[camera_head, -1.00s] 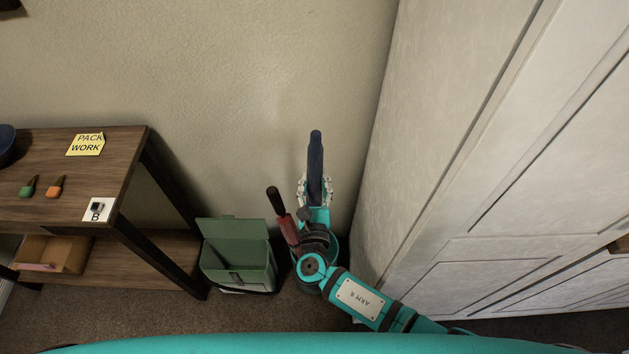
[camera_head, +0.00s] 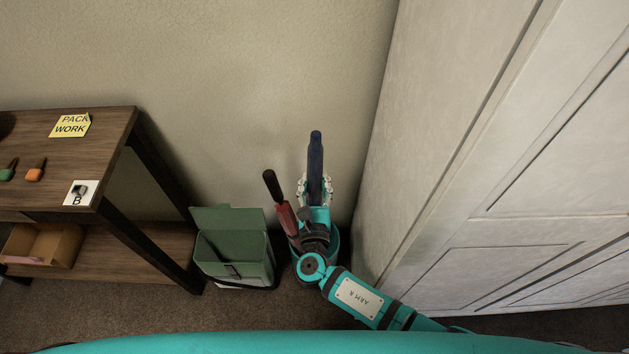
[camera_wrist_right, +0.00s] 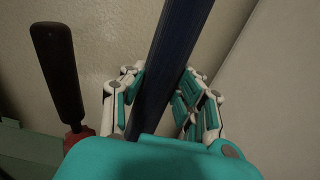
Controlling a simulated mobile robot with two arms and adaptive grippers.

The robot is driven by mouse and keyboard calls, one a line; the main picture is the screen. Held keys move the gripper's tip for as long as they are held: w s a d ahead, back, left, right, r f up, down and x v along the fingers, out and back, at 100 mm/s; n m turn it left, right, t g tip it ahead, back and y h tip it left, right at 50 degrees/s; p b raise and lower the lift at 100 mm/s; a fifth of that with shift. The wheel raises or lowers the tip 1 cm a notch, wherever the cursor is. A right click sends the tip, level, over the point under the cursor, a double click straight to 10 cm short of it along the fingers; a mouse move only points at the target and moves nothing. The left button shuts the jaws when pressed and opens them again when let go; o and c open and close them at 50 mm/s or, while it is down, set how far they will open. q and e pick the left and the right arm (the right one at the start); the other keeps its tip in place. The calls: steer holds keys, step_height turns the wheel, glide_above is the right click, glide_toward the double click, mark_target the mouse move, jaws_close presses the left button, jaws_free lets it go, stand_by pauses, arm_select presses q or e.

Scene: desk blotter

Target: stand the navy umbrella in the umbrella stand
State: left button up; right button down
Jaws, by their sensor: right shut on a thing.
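The navy umbrella (camera_head: 315,155) is upright in my right gripper (camera_head: 315,188), which is shut on its shaft. In the right wrist view the navy umbrella (camera_wrist_right: 170,60) runs between the fingers of the right gripper (camera_wrist_right: 158,100). The umbrella stand (camera_head: 336,246) is on the floor below, mostly hidden by my right arm. A red umbrella with a dark handle (camera_head: 285,214) leans up beside my gripper, and its lower end is hidden. The navy umbrella's lower end is hidden too, so I cannot tell whether it is inside the stand. My left gripper is not in view.
A green open-lidded box (camera_head: 235,250) stands on the floor left of the stand. Left of that is a wooden shelf table (camera_head: 110,140) with a yellow note (camera_head: 71,125). A pale cabinet (camera_head: 470,150) rises close on the right, and the wall is behind.

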steer(key=c, duration=0.9)
jaws_free()
steer(key=shift+f, duration=0.1)
steer(key=shift+s, duration=0.6)
steer(key=s, duration=1.1)
steer(key=shift+w, duration=0.1)
